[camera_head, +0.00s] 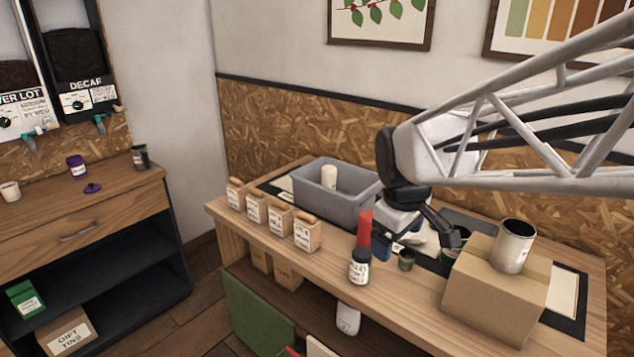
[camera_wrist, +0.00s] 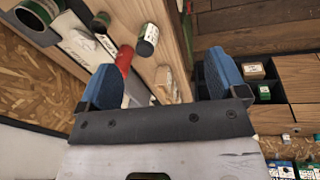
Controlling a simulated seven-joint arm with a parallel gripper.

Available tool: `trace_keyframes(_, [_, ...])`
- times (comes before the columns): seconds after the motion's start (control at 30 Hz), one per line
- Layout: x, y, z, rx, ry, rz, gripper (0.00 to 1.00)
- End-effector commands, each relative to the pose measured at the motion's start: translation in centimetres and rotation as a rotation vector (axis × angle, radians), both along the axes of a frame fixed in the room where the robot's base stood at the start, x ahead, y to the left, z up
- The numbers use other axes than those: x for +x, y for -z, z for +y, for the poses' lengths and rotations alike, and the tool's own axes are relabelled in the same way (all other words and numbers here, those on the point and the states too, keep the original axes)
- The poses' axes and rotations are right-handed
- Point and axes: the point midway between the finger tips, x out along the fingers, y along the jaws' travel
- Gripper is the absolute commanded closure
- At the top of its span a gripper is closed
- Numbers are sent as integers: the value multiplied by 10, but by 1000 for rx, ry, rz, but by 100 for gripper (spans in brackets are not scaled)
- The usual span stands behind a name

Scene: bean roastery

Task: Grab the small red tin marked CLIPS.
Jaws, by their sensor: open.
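A red cylinder (camera_head: 365,226) stands on the wooden bench, partly hidden behind a dark jar with a white label (camera_head: 360,267). No CLIPS lettering can be read on it, so I cannot tell whether it is the named tin. My gripper (camera_head: 418,243) hangs over the bench just right of the red cylinder, its blue-padded fingers spread and nothing held. In the wrist view the red cylinder (camera_wrist: 125,60) shows close to the left finger, and the gap between my fingertips (camera_wrist: 162,76) is empty. The dark jar (camera_wrist: 147,40) lies beyond it.
A small dark tin (camera_head: 406,260) stands below my gripper. A cardboard box (camera_head: 497,290) bearing a white can (camera_head: 514,246) is to the right. The front bench edge near the jar is clear.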

Motion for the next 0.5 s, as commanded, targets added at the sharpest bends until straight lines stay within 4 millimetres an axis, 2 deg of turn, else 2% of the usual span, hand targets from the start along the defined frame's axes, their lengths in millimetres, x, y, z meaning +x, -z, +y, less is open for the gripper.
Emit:
trace_keyframes(0.03, [14, 2, -1, -11, -44, 9, 9])
trace_keyframes(0.5, [132, 27, -9, -113, -529, 87, 9])
